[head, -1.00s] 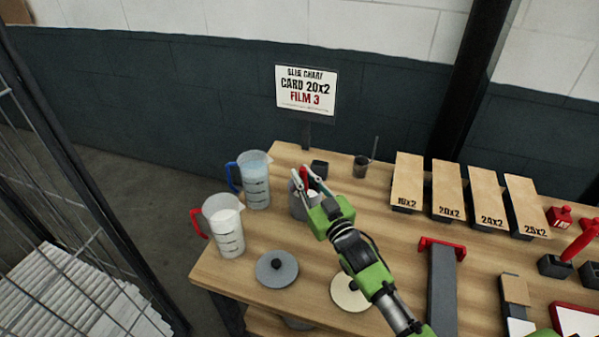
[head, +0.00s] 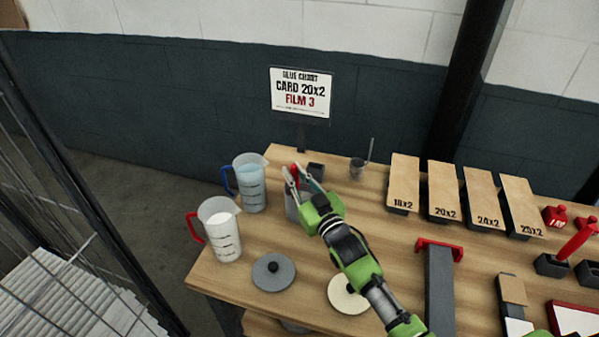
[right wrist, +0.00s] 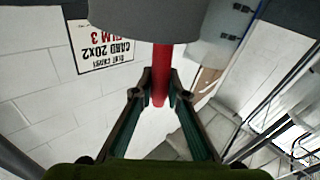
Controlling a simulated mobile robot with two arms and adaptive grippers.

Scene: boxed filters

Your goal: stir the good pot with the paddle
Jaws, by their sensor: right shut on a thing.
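The grey pot (head: 291,208) stands near the back left of the wooden table, partly hidden behind my right gripper. The red paddle handle (head: 294,171) rises at its mouth; the paddle's lower end is hidden. My right gripper (head: 303,179) is over the pot, shut on the handle. In the right wrist view, which is upside down, the red handle (right wrist: 161,74) runs between the fingertips (right wrist: 160,90) and into the grey pot (right wrist: 150,14). My left gripper is out of view.
A blue-handled jug (head: 250,184) and a red-handled jug (head: 220,232) stand left of the pot. A grey lid (head: 273,274) and a cream lid (head: 347,297) lie in front. A sign (head: 300,92) reads card 20x2, film 3.

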